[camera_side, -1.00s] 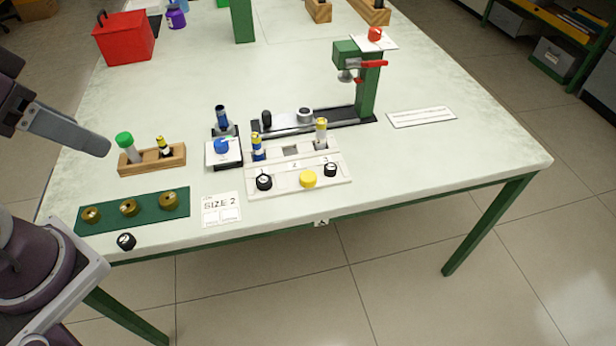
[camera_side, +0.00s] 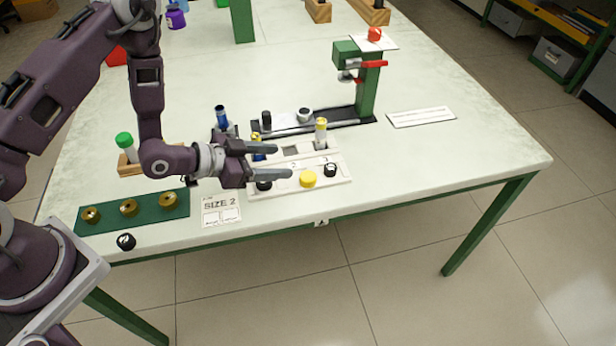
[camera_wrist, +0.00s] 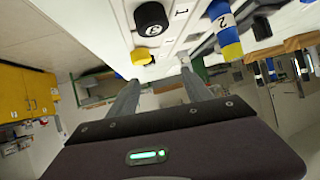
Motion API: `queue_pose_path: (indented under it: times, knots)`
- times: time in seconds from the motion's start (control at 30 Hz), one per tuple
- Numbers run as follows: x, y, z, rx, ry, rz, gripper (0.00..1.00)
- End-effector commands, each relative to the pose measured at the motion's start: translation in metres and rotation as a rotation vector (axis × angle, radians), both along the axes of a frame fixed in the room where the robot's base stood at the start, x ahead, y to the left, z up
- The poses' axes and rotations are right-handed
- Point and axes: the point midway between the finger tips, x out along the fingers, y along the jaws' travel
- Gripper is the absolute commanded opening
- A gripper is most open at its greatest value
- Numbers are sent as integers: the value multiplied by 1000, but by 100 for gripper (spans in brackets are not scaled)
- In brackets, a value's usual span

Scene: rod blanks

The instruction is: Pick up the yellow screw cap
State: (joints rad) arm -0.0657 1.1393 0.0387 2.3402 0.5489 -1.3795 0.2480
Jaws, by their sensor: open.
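The yellow screw cap (camera_side: 308,179) sits in the front row of the white rack (camera_side: 344,165), between two black caps. In the wrist view the yellow cap (camera_wrist: 141,56) shows just beyond and between my fingers, near the left one. My gripper (camera_side: 284,161) is open and empty. In the side view it reaches in from the left, its fingers pointing right toward the yellow cap and apart from it. My gripper also shows in the wrist view (camera_wrist: 158,82).
A black cap (camera_side: 330,170) is right of the yellow cap; another (camera_side: 264,185) is partly under my fingers. A yellow-topped vial (camera_side: 320,133) stands behind in the rack. A green press (camera_side: 367,90) is farther back.

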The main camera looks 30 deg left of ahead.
Motion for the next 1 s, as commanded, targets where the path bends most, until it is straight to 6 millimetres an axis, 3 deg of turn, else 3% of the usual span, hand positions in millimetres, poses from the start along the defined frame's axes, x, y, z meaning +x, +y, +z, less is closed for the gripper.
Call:
queue_pose_path:
  times: [0.03,0.2,0.6,0.87,1.0]
  knots:
    - [-10,-4,-15,-40,-5,-5,58]
    - [-21,-12,-27,-117,-46,-8,58]
    - [25,-49,-51,-118,-51,-9,58]
    - [30,-51,-53,-118,-48,-6,58]
    - [29,-51,-53,-118,-48,-6,33]
